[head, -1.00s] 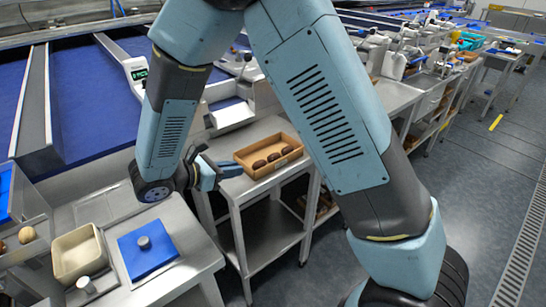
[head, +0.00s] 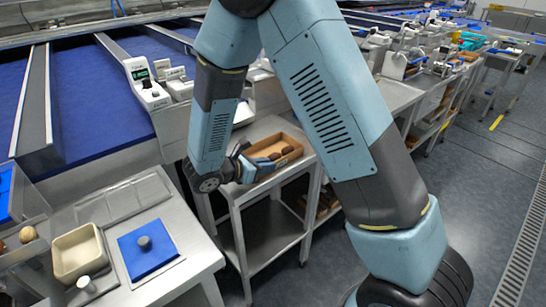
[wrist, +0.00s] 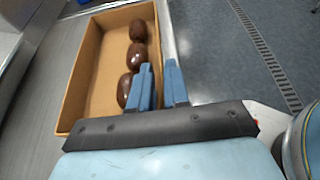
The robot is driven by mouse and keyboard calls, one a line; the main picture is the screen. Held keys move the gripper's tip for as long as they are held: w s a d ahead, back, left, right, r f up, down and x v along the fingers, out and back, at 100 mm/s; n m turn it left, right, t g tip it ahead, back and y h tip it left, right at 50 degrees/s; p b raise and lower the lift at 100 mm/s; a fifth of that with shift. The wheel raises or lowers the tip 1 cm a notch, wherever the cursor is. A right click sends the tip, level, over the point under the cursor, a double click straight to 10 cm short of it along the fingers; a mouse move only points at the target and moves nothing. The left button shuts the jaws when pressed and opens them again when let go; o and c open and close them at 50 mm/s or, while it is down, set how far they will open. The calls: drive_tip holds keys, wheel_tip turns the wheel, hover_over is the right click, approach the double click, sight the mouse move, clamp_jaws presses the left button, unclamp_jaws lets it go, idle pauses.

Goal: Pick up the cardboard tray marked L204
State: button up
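The cardboard tray (head: 293,159) is a shallow brown open box on a small steel table, holding several dark brown dates. No marking on it can be read. In the wrist view the tray (wrist: 98,62) lies ahead and to the left, with the dates in a row along its right side. My gripper (head: 264,164) is at the tray's near side in the head view and hides part of it. In the wrist view my gripper (wrist: 158,66) has its blue fingers apart, the left one over the tray's right side, the right one outside it. Contact cannot be told.
The steel table (head: 240,190) has a lower shelf. To the left are a blue board with a knob (head: 149,252) and a cream bin (head: 79,252) on a steel bench. White devices (head: 146,88) stand behind, by the blue belts. Grey floor is clear at right.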

drive_tip(key=shift+w+d+f, duration=0.15)
drive_tip(key=shift+d, duration=0.05)
drive_tip(key=shift+c, duration=0.2)
clamp_jaws()
